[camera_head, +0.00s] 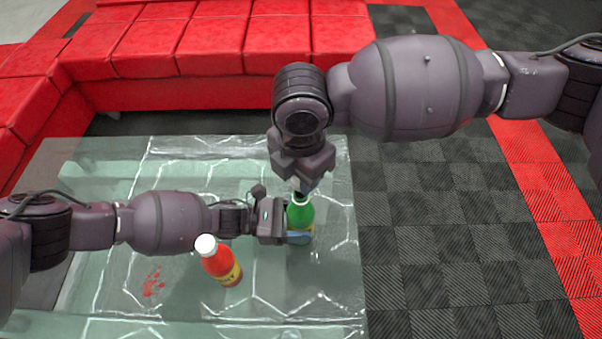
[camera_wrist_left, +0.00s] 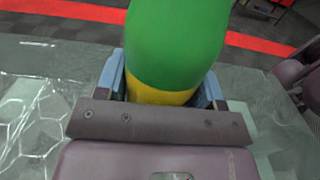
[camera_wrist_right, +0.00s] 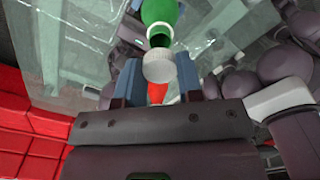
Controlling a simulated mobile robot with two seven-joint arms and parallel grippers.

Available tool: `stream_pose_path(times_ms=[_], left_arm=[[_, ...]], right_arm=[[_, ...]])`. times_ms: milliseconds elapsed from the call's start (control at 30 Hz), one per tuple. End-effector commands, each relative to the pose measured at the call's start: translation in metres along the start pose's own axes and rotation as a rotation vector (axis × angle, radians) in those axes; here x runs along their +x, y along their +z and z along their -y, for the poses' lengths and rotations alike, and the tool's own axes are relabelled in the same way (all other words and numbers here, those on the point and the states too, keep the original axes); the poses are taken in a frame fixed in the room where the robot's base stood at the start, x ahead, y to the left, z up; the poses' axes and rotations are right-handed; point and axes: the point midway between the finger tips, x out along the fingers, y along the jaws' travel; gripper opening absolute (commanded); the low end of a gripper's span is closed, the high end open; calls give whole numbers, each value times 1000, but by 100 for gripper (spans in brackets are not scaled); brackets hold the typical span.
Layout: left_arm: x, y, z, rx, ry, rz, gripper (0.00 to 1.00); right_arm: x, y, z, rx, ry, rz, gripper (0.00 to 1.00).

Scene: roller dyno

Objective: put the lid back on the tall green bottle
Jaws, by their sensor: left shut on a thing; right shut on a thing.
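The tall green bottle (camera_head: 300,216) stands upright near the right side of the glass table. My left gripper (camera_head: 297,238) is shut around its lower body, at the yellow band; the left wrist view shows the green body (camera_wrist_left: 178,45) between the fingers. My right gripper (camera_head: 303,188) points down just above the bottle's neck. In the right wrist view a white ribbed lid (camera_wrist_right: 159,67) sits between its fingers, close to the bottle's dark green neck (camera_wrist_right: 160,40). The head view hides the lid, and I cannot tell whether it touches the neck.
Red marks (camera_head: 153,283) show on the glass table (camera_head: 110,165). A red sofa (camera_head: 210,40) runs behind it. Dark tiled floor (camera_head: 450,230) lies open to the right.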

Motion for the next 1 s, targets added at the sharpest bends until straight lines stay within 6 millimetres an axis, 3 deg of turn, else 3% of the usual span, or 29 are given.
stream_pose_path(times_ms=[133,667,1000], left_arm=[[0,0,0,0,0,0,20],[0,0,0,0,0,0,20],[0,0,0,0,0,0,20]], right_arm=[[12,0,0,0,-1,0,12],[13,0,0,-1,0,1,12],[27,0,0,-1,-1,1,12]])
